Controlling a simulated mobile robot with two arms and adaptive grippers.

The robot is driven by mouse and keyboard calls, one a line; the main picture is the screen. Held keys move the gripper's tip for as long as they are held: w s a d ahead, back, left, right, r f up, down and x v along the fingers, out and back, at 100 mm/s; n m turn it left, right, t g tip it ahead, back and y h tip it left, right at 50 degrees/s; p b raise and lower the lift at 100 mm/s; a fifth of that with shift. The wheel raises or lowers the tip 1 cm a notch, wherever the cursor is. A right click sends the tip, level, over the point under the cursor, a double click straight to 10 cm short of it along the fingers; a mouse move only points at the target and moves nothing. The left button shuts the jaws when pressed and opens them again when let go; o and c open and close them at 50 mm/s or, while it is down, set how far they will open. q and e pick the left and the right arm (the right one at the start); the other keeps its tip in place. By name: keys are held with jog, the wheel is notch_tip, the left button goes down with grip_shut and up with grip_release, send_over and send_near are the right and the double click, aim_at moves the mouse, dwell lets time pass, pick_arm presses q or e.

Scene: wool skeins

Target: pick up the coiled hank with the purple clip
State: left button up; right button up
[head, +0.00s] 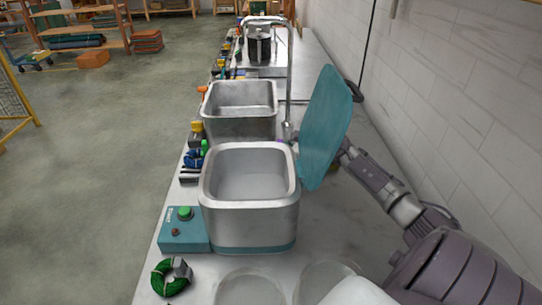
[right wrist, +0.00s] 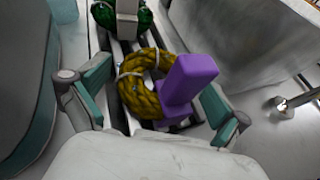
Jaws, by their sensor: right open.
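The coiled hank (right wrist: 137,92) is olive-yellow rope with a pale tie. Its tall purple clip (right wrist: 188,80) stands up on its right side in the right wrist view. My right gripper (right wrist: 153,92) is open, with one teal finger on each side of the hank and clip. I cannot tell whether either finger touches them. In the head view my right arm reaches behind the raised teal lid, which hides the gripper and the hank. My left gripper is not in view.
A green hank with a grey clip (right wrist: 126,14) lies just beyond the yellow one. The teal lid (head: 327,128) stands by a metal basin (head: 250,222). A second basin (head: 240,128) and a tap (head: 290,75) are farther back. Another green hank (head: 170,278) lies front left.

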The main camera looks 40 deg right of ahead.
jog(key=c, duration=0.7)
